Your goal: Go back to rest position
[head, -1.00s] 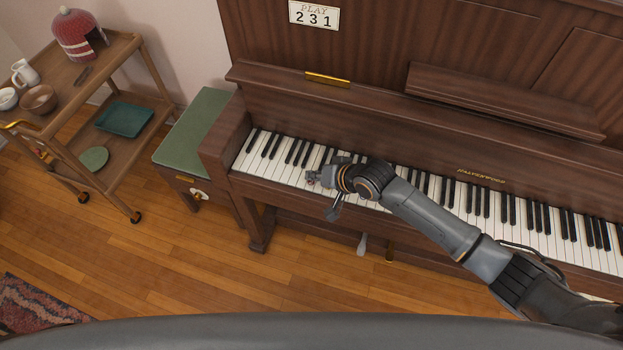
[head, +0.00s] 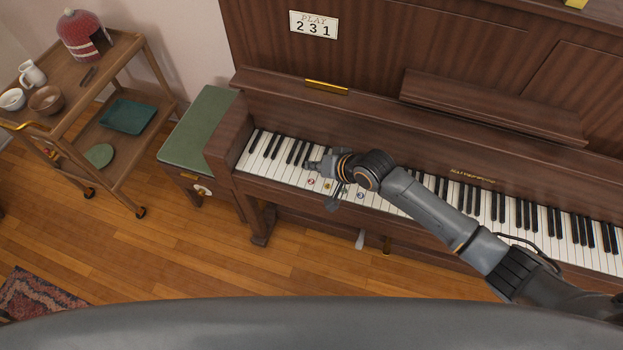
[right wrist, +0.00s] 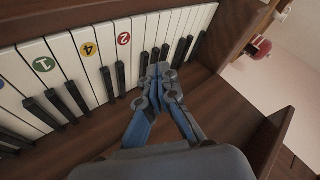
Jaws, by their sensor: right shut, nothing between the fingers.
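My right gripper (head: 313,164) is above the left part of the piano keyboard (head: 450,194). Its arm reaches in from the right. In the right wrist view the gripper (right wrist: 163,73) has its fingertips together with nothing between them. Numbered stickers mark white keys: a red 2 (head: 311,182), a yellow 4 (head: 328,186), a green 1 (head: 344,192) and a blue one (head: 361,196). The red 2 also shows in the right wrist view (right wrist: 124,39), left of the fingers. My left gripper is not in view.
A green-topped bench (head: 200,127) stands at the piano's left end. A wooden cart (head: 75,100) with bowls, a jug and a red domed item is further left. Bare floor lies in front.

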